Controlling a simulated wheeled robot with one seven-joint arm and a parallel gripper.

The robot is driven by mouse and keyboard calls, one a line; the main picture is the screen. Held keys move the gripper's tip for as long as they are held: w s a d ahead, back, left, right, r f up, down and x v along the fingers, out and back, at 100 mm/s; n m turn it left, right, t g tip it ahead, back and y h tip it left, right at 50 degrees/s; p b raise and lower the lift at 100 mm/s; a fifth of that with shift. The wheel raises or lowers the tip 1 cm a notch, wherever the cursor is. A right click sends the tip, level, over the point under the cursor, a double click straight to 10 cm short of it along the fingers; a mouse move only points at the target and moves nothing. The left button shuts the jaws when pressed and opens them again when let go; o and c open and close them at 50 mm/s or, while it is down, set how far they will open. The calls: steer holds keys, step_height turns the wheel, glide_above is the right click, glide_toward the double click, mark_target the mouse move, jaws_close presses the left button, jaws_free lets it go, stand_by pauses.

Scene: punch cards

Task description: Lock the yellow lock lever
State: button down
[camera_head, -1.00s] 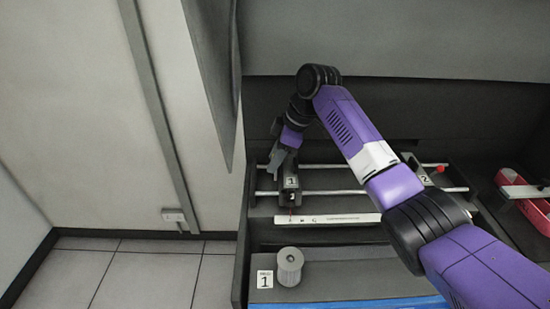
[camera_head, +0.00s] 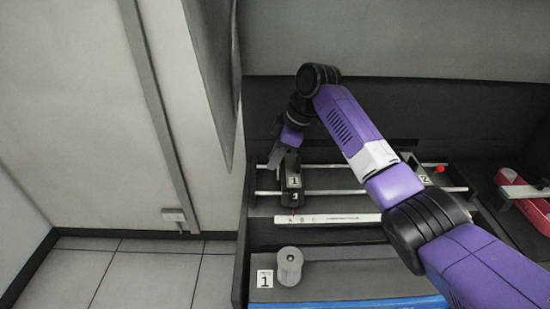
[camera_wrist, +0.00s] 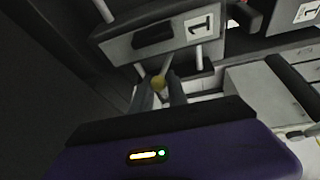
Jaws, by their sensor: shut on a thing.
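The yellow lock lever shows as a small yellow knob (camera_wrist: 158,82) in the wrist view, below the block labelled 1. My gripper (camera_wrist: 161,90) has one finger on each side of the knob and is shut on it. In the head view my gripper (camera_head: 281,158) is at the left end of the rails, beside the dark block labelled 1 (camera_head: 293,182). The lever is hidden in the head view, so its exact angle cannot be told there.
Two silver rails (camera_head: 345,191) run to a second block labelled 2 (camera_head: 422,178) with a red knob (camera_head: 440,169). A white scale strip (camera_head: 340,219) lies in front. A grey cylinder (camera_head: 289,267) stands nearer. A wall panel (camera_head: 212,75) is close on the left.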

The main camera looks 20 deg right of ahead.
steer(key=shift+s+f, duration=0.15)
steer(key=shift+f, duration=0.2)
stand_by(0.4)
steer(key=shift+s+t+b, duration=0.25)
steer(key=shift+t+b, duration=0.05)
steer(key=shift+t, duration=0.2)
steer(key=t+b, duration=0.1)
steer(key=s+t+h+b, duration=0.1)
steer(key=shift+s+a+n+t, duration=0.3)
steer(key=shift+a+n, duration=0.05)
steer(key=shift+n, duration=0.05)
steer(key=t+b, duration=0.1)
steer(key=s+t+b, duration=0.1)
steer(key=b, duration=0.1)
steer(key=shift+s+a+f+n+t+h, duration=0.1)
steer(key=shift+s+a+n+t+h, duration=0.2)
steer(key=shift+t+h, duration=0.1)
steer(key=shift+s+t+b, duration=0.35)
steer(key=shift+t+b, duration=0.45)
steer(key=shift+b, duration=0.65)
steer(key=c, duration=1.1)
jaws_free()
steer(key=shift+r, duration=0.3)
